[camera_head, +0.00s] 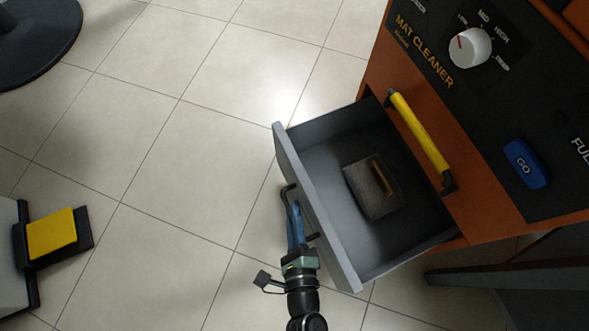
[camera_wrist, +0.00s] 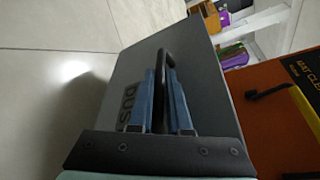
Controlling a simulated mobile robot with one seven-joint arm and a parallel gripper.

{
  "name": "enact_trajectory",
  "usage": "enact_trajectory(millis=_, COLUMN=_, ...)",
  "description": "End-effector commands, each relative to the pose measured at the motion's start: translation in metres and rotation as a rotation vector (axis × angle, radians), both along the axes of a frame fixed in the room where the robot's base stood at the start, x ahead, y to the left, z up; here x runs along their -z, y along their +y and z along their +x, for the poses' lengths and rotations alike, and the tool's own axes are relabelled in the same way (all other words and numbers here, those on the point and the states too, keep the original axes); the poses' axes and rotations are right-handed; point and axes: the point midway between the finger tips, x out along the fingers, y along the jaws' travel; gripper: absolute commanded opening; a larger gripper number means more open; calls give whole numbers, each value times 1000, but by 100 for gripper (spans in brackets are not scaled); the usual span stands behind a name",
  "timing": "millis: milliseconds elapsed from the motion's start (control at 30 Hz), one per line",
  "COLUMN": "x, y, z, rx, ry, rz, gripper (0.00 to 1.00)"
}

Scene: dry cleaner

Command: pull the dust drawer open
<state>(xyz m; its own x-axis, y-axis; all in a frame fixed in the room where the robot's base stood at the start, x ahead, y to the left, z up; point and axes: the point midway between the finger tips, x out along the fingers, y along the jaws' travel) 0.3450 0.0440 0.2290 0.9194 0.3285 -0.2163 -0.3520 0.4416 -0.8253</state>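The grey dust drawer (camera_head: 318,212) stands well out from the orange mat cleaner (camera_head: 474,185), and its inside shows from above. A dark square piece with a brown bar (camera_head: 365,190) lies on the drawer's floor. The drawer's black handle (camera_head: 288,187) is on its front panel, which bears partly hidden lettering in the wrist view (camera_wrist: 125,68). My gripper (camera_head: 295,206) is at this handle. In the wrist view, my gripper's blue fingers (camera_wrist: 162,78) are on both sides of the handle bar (camera_wrist: 162,55), closed on it. The contact faces are hidden.
A yellow bar handle (camera_head: 419,131), a white knob (camera_head: 470,47) and a blue GO button (camera_head: 526,164) are on the machine. A round black base (camera_head: 38,35) and a yellow pedal (camera_head: 51,233) are at the left. The tiled floor between is clear.

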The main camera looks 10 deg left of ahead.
Motion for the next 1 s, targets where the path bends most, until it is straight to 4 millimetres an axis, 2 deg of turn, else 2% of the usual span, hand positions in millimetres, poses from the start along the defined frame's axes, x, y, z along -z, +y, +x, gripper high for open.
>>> enact_trajectory(millis=33, x=0, y=-1, z=0, rx=2, ry=0, rz=-1, gripper=26)
enact_trajectory(millis=133, x=0, y=-1, z=0, rx=1, ry=0, rz=0, gripper=44)
enact_trajectory(millis=433, x=0, y=0, z=0, rx=0, ry=0, rz=0, gripper=45)
enact_trajectory(millis=533, x=-3, y=-2, z=-6, rx=0, ry=1, rz=-1, gripper=45)
enact_trajectory(millis=667, x=-10, y=-9, z=-24, rx=1, ry=3, rz=1, gripper=45)
enact_trajectory(millis=1000, x=-25, y=-33, z=-92, rx=0, ry=3, rz=2, gripper=45)
